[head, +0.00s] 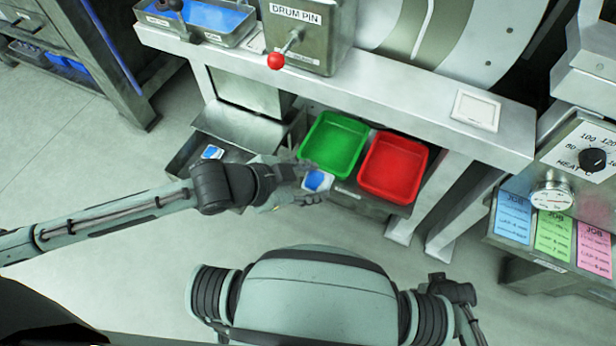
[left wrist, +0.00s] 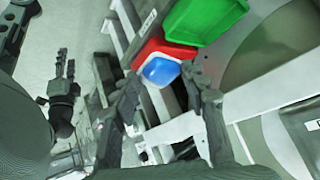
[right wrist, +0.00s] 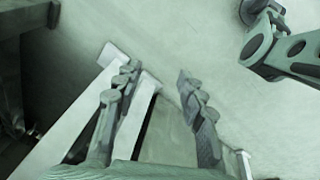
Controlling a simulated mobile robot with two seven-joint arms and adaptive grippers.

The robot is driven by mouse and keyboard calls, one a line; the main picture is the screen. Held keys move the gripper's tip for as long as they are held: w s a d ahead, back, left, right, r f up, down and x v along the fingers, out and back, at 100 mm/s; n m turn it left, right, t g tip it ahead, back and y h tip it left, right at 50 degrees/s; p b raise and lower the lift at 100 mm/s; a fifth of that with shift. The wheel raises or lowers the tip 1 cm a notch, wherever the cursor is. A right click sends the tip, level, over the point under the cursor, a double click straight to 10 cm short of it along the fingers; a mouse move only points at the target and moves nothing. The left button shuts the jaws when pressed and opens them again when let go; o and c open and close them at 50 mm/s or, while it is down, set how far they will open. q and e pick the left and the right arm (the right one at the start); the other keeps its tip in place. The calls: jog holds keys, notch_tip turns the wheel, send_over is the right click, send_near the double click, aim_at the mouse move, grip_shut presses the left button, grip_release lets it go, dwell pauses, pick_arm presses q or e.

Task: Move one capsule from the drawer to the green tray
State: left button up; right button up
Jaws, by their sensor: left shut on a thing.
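My left gripper (head: 312,184) is shut on a blue and white capsule (head: 318,180), held in front of the green tray (head: 334,143). In the left wrist view the capsule (left wrist: 161,70) shows its blue face between the fingers (left wrist: 165,92), with the red and green trays behind it. The drawer (head: 186,152) is open at the left; another blue and white capsule (head: 212,152) lies in it. The visible floor of the green tray is empty. My right gripper (right wrist: 158,78) is open and empty in the right wrist view.
A red tray (head: 393,167), also empty, stands right of the green tray on a low shelf (head: 347,196). Above is a bench (head: 380,88) with a drum-pin box (head: 305,35) and red-knobbed lever (head: 277,61). Bench legs and a heater panel (head: 588,150) stand to the right.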

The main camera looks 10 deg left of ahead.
pick_arm(q)
jog(key=shift+w+d+f, duration=0.1)
jog(key=shift+w+d, duration=0.1)
jog(key=shift+w, duration=0.05)
jog(key=shift+w+d+f+b, duration=0.65)
jog(key=shift+w+f+b, duration=0.35)
jog(key=shift+w, duration=0.95)
jog(key=shift+w+d+f+b, duration=0.7)
jog(key=shift+w+f, duration=0.5)
jog(key=shift+w, duration=0.8)
jog(key=shift+w+d+f+b, duration=0.55)
jog(key=shift+w+f+b, duration=0.45)
jog(key=shift+w, duration=0.95)
pick_arm(e)
jog(key=w+a+r+t, duration=0.1)
jog(key=w+r, duration=0.3)
jog(key=r, duration=0.9)
jog(key=shift+r, duration=0.3)
pick_arm(q)
jog(key=shift+f, duration=0.1)
jog(key=o, duration=0.7)
jog(key=shift+a, duration=0.1)
pick_arm(e)
jog(key=shift+a, duration=0.1)
